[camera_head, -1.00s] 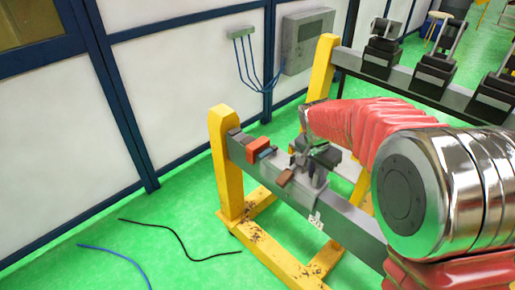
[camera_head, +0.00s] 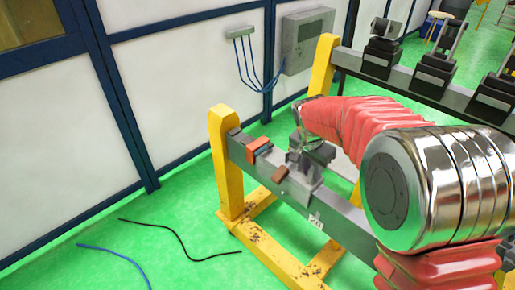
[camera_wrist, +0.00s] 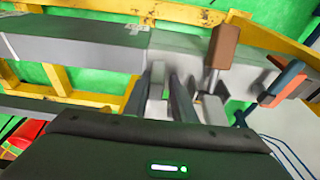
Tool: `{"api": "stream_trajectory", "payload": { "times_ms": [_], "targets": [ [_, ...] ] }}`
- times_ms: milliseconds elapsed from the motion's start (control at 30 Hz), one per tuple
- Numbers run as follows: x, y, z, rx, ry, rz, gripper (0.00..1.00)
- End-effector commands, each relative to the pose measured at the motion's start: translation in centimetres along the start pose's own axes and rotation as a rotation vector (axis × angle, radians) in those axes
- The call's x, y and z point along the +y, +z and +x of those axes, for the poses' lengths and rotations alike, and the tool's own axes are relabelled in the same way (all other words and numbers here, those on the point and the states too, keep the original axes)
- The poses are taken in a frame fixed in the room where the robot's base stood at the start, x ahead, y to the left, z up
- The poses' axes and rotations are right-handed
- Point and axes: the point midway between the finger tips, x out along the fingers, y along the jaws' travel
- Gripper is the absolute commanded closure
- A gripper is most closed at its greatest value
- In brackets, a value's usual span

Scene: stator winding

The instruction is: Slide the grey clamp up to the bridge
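The grey clamp (camera_head: 302,178) sits on the long grey rail with a brown block (camera_head: 279,174) at its near side. The brown block also shows on a metal post in the wrist view (camera_wrist: 224,46). My gripper (camera_head: 303,146) is low over the clamp, partly hidden by my wrist. In the wrist view, its dark fingers (camera_wrist: 163,98) stand either side of a light grey upright piece and appear closed on it. An orange-topped piece (camera_head: 258,145) with a dark teal part stands farther left on the rail. I cannot tell for sure which part is the bridge.
The rail (camera_head: 345,219) rests on yellow stands (camera_head: 226,160). Behind is a second dark rail with several black fixtures (camera_head: 435,70). White wall panels and a grey box (camera_head: 306,40) stand at the back. A black cable (camera_head: 180,238) lies on the green floor.

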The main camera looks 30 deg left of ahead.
Motion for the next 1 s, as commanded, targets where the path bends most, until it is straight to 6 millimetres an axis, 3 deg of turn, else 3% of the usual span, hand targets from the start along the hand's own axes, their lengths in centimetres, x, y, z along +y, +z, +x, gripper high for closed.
{"api": "stream_trajectory", "payload": {
  "times_ms": [700,867,1000],
  "targets": [
    [0.31,0.04,-0.02,0.000,-0.001,0.000,0.78],
    [0.31,0.04,-0.02,0.000,0.000,0.000,0.68],
    [0.32,0.04,-0.01,0.000,0.000,0.000,0.67]
  ]
}}
